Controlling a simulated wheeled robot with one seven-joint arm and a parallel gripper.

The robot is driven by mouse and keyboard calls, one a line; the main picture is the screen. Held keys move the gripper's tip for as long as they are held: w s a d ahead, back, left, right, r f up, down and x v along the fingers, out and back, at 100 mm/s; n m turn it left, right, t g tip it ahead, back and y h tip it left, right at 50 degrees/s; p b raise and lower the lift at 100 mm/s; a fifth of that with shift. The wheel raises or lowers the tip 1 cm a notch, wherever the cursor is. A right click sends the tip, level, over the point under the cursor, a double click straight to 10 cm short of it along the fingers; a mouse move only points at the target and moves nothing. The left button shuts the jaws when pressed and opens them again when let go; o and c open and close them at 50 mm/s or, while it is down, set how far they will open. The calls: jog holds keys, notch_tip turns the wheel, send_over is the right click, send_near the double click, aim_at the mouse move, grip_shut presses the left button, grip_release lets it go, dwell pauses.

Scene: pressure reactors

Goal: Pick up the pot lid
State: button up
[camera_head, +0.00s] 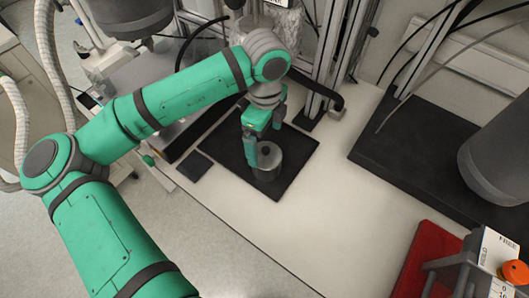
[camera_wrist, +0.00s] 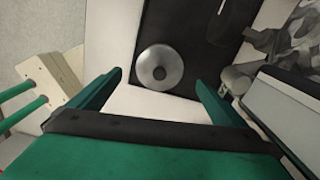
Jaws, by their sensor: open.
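The pot lid is a round grey metal disc with a dark knob at its centre; it shows in the wrist view (camera_wrist: 159,66) ahead of my fingers. In the head view a grey cylindrical pot with the lid on top (camera_head: 267,159) stands on a black mat (camera_head: 293,172). My green gripper (camera_head: 262,140) is over the lid's left part in the head view. In the wrist view my gripper (camera_wrist: 159,82) has its two green fingers wide apart, with nothing between them. The lid lies beyond the fingertips, and I cannot tell how far above it they are.
A small dark square pad (camera_head: 194,166) lies left of the mat. Metal frame posts (camera_head: 318,55) stand behind the pot. At right are a black slab (camera_head: 420,150), a grey vessel (camera_head: 495,155) and a red tray (camera_head: 424,262). The white tabletop in front is clear.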

aim_at(266, 148)
notch_tip(266, 148, down, 5)
jog(key=shift+s+d, duration=0.1)
dwell(0.3)
jog(key=c, duration=1.2)
jog(key=shift+c, duration=0.3)
jog(key=shift+r, duration=0.1)
